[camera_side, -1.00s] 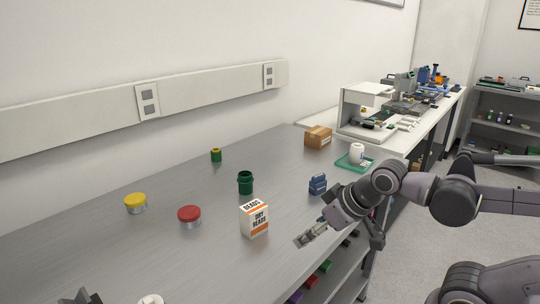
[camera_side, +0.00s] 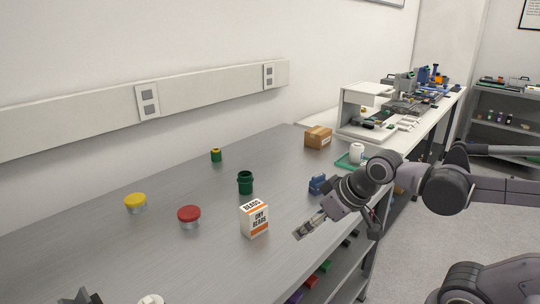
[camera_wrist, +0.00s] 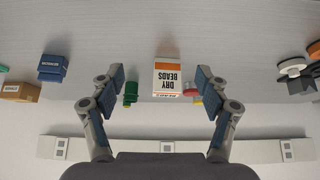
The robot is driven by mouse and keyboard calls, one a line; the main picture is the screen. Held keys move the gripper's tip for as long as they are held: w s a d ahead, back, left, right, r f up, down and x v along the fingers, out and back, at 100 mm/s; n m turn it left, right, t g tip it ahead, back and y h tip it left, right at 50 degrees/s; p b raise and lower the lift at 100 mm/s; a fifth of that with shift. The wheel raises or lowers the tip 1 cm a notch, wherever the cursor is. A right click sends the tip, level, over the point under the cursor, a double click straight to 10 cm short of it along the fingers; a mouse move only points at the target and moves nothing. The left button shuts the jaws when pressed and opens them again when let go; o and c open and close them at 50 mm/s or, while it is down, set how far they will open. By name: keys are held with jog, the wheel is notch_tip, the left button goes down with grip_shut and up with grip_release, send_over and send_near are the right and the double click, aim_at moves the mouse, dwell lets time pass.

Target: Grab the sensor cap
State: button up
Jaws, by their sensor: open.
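Small candidates on the grey bench are a green cylinder with a yellow top (camera_side: 216,155), a dark green jar-shaped piece (camera_side: 245,183) and a blue block (camera_side: 316,185) partly behind my wrist. My gripper (camera_side: 300,233) is open and empty, above the bench near its front edge, right of the beads box. In the wrist view, my gripper (camera_wrist: 158,78) has its fingers spread, with the beads box (camera_wrist: 167,78) appearing between them and a green piece (camera_wrist: 130,93) near the left finger.
The white-and-orange box of dry beads (camera_side: 254,219) stands left of my gripper. A red-lidded tin (camera_side: 189,216) and a yellow-lidded tin (camera_side: 135,203) stand farther left. A cardboard box (camera_side: 318,137) and a green tray (camera_side: 344,163) with a white bottle are at the back right.

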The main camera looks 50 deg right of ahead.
jog(key=w+d+r+m+g+h, duration=0.1)
jog(key=w+d+r, duration=0.1)
jog(key=w+d, duration=0.3)
jog(key=w+d+r+m+g, duration=0.1)
jog(key=w+d+r, duration=0.2)
jog(key=d, duration=0.5)
send_near(320, 176)
jog(key=shift+m+g, duration=0.3)
jog(key=shift+g, duration=0.1)
jog(key=x, duration=0.2)
jog(key=d+x, duration=0.1)
jog(key=x, duration=0.1)
jog(key=shift+w+f, duration=0.25)
jog(key=shift+w, duration=0.15)
jog(key=shift+a+x, duration=0.2)
jog(key=shift+x, duration=1.2)
jog(key=shift+a+x, duration=0.25)
jog(key=shift+x, duration=1.15)
jog(key=shift+w, duration=0.2)
jog(key=c, duration=1)
